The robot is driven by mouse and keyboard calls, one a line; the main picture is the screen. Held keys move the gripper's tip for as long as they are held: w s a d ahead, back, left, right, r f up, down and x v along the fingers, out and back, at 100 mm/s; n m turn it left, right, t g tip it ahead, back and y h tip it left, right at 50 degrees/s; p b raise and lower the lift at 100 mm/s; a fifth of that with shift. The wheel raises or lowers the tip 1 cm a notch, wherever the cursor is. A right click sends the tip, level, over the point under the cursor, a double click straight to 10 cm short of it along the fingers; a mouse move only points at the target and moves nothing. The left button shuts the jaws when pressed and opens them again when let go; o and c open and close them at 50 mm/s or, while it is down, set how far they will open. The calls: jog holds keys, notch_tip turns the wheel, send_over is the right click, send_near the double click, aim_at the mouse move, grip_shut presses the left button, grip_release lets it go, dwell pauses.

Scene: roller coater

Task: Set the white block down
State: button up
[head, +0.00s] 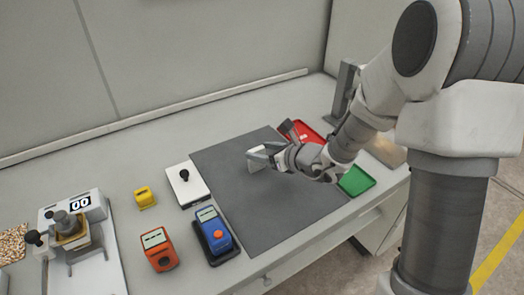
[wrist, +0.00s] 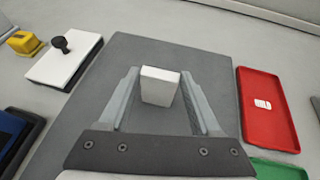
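The white block (wrist: 160,86) sits between the two fingers of my gripper (wrist: 160,78) in the wrist view, with a finger against each side. In the head view my gripper (head: 258,157) reaches in from the right over the dark grey mat (head: 285,205), with the white block (head: 256,166) at its fingertips. The mat also fills the middle of the wrist view (wrist: 215,75). I cannot tell whether the block's underside touches the mat.
A red tray (wrist: 267,125) with a small white piece (wrist: 262,104) lies right of the mat, beside a green tray (head: 356,181). A white plate with a black knob (head: 185,184), a yellow device (head: 145,197), a blue device (head: 214,234) and an orange device (head: 159,249) stand left.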

jog(key=o, duration=0.4)
jog(key=shift+r, duration=0.15)
jog(key=p+v, duration=0.1)
jog(key=v, duration=1.1)
jog(key=shift+p, duration=0.4)
